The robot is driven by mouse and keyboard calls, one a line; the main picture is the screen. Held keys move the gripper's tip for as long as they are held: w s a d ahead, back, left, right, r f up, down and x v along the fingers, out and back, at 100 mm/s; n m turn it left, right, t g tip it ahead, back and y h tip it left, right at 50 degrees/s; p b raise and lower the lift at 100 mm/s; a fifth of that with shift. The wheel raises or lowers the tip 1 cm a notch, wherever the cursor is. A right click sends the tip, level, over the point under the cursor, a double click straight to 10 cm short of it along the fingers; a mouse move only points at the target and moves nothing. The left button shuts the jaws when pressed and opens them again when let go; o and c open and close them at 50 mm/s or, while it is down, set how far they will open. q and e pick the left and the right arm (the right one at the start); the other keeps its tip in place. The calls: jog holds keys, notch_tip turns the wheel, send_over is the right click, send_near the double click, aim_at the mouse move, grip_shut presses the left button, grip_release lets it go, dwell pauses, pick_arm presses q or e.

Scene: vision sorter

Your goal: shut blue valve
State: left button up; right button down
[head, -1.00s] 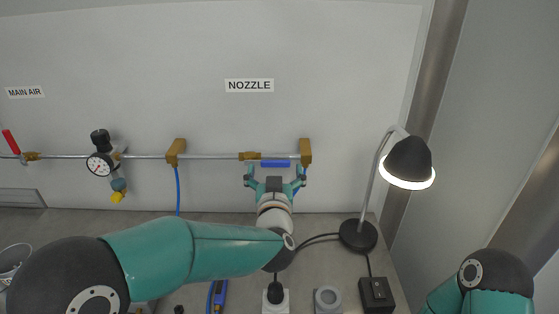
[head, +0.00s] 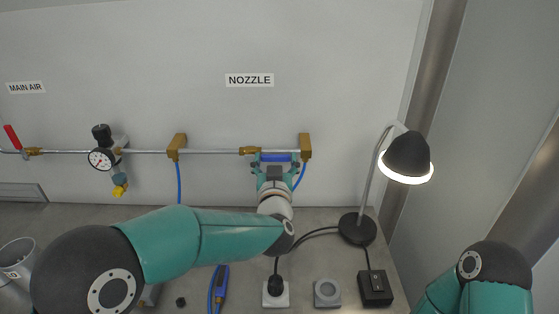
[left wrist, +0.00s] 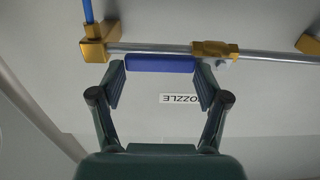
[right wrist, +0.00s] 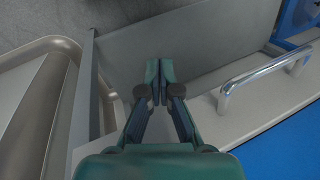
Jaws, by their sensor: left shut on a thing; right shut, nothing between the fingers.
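The blue valve's handle (head: 276,157) lies lengthwise along the pipe under the NOZZLE label, with its brass body (head: 249,151) at its left end. My left gripper (head: 276,163) is shut on the handle. In the left wrist view the blue handle (left wrist: 160,63) spans between the fingertips of the left gripper (left wrist: 160,75), one finger at each end, and the brass body (left wrist: 214,49) is just beyond the right finger. My right gripper (right wrist: 159,72) shows in the right wrist view, shut and empty. Its fingers are out of the head view.
A brass block (head: 305,146) with a blue hose stands right of the handle. A lit desk lamp (head: 406,157) is further right. The red-handled main air valve (head: 12,136) and a gauge (head: 100,160) are left. Below my right gripper are a metal handle (right wrist: 262,75) and panels.

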pick_arm(q)
jog(key=shift+d+r, duration=0.15)
jog(key=shift+d, duration=0.35)
jog(key=shift+c, duration=0.5)
jog(key=shift+a, duration=0.4)
jog(key=n+b, duration=0.1)
jog(key=r+n+b, duration=0.1)
jog(key=n+b, duration=0.1)
jog(key=shift+a+r, duration=0.25)
jog(key=shift+a, duration=0.05)
jog(key=a+r+n+b, duration=0.4)
jog(key=a+n+b, duration=0.3)
jog(key=n, duration=0.8)
jog(key=shift+b, duration=1.5)
jog(key=shift+a+r, duration=0.1)
